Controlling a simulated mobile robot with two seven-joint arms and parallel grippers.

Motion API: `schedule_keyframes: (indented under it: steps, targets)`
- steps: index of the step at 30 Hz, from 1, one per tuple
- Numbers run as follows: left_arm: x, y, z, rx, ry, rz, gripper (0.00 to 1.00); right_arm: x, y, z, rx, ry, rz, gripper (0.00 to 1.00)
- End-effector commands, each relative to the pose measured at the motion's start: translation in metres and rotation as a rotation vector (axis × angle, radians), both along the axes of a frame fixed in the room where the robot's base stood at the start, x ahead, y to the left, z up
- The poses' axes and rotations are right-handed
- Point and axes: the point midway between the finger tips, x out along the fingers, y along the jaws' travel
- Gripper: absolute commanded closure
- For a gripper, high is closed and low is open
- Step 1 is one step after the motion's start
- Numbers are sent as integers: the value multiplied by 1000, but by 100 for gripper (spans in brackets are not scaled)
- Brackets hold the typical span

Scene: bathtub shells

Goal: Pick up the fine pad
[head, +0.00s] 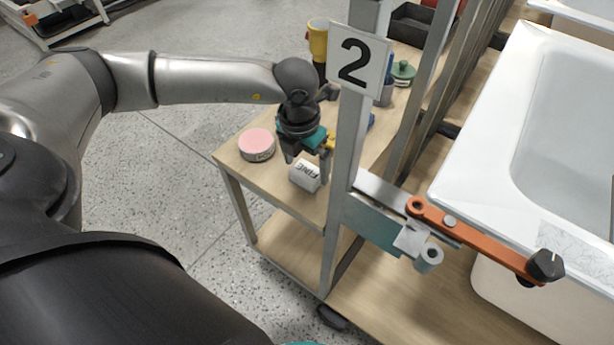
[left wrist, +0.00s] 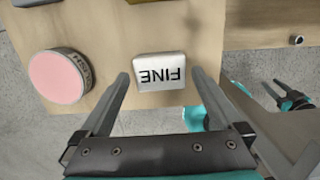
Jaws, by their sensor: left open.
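The fine pad (head: 306,175) is a small white block with FINE lettered on it, lying on the wooden shelf top near its front edge. It also shows in the left wrist view (left wrist: 161,72), upside down and between the fingertips in the picture. My left gripper (head: 307,160) is open and empty, above the pad. In the left wrist view its two fingers (left wrist: 160,82) reach toward the pad on either side; I cannot tell how high above it they are. My right gripper cannot be made out in the head view.
A round pink-topped tin (head: 257,144) lies left of the pad on the shelf top (head: 240,166). A grey post with a number 2 sign (head: 357,61) stands close to the right. A yellow cup (head: 317,42) and a green-lidded jar (head: 403,72) are farther back. A white bathtub (head: 490,130) is at right.

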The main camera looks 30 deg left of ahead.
Motion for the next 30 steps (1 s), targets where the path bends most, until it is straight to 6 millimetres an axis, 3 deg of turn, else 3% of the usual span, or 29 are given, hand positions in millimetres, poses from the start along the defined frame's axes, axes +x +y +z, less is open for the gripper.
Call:
schedule_keyframes:
  steps: [7, 18, 30]
  targets:
    - [3, -1, -22, 1, 0, 0, 0, 8, 8, 14, 8, -2, -1, 50]
    - [3, 0, -25, 1, 0, 0, 0, 10, 9, 18, 10, -1, -2, 50]
    - [3, 0, -25, 1, 0, 0, 45, 10, 9, 18, 9, -1, -2, 50]
